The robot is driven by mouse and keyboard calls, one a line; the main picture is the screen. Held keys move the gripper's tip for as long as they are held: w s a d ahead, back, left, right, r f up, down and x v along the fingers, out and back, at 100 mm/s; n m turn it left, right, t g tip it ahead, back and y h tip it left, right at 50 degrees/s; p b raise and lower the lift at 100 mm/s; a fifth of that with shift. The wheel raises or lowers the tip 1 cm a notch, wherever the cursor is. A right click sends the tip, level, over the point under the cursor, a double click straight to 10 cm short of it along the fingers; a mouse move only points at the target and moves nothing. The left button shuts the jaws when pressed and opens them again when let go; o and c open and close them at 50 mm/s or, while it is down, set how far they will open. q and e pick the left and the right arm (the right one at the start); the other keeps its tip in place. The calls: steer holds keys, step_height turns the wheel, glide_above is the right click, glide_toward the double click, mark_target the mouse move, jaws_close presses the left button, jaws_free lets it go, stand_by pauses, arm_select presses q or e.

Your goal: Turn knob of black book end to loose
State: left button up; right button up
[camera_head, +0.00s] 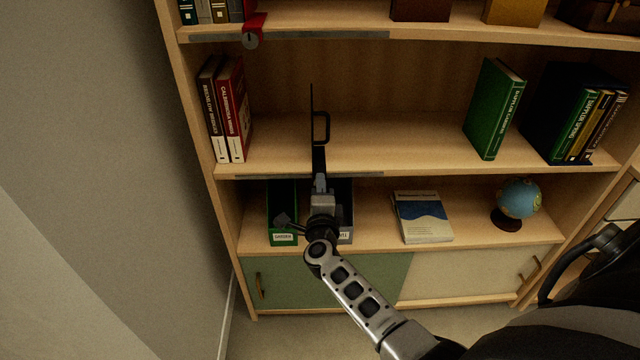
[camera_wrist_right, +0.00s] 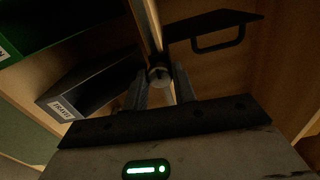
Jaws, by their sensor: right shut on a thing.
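The black book end (camera_head: 320,128) stands upright on the middle shelf, with a loop on its right side; its dark plate also shows in the right wrist view (camera_wrist_right: 215,24). Its round grey knob (camera_wrist_right: 159,75) sits at the shelf's front edge, between the fingers of my right gripper (camera_wrist_right: 159,88). My right gripper (camera_head: 320,187) is shut on the knob and hides it in the head view. My left gripper is not in view.
Below the gripper, a green box (camera_head: 283,195) and a dark box (camera_head: 345,215) stand on the lower shelf. A red book end (camera_head: 254,28) is clamped on the shelf above.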

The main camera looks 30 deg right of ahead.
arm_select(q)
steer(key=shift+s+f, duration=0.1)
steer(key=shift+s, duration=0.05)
arm_select(e)
steer(key=shift+f+n, duration=0.1)
steer(key=shift+n, duration=0.3)
steer(key=o, duration=1)
arm_select(q)
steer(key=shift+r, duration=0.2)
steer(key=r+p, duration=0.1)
steer(key=p, duration=0.1)
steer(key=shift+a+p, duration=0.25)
steer(key=shift+p, duration=0.15)
arm_select(e)
steer(key=v, duration=0.7)
steer(key=shift+s+a, duration=0.2)
steer(key=shift+s, duration=0.05)
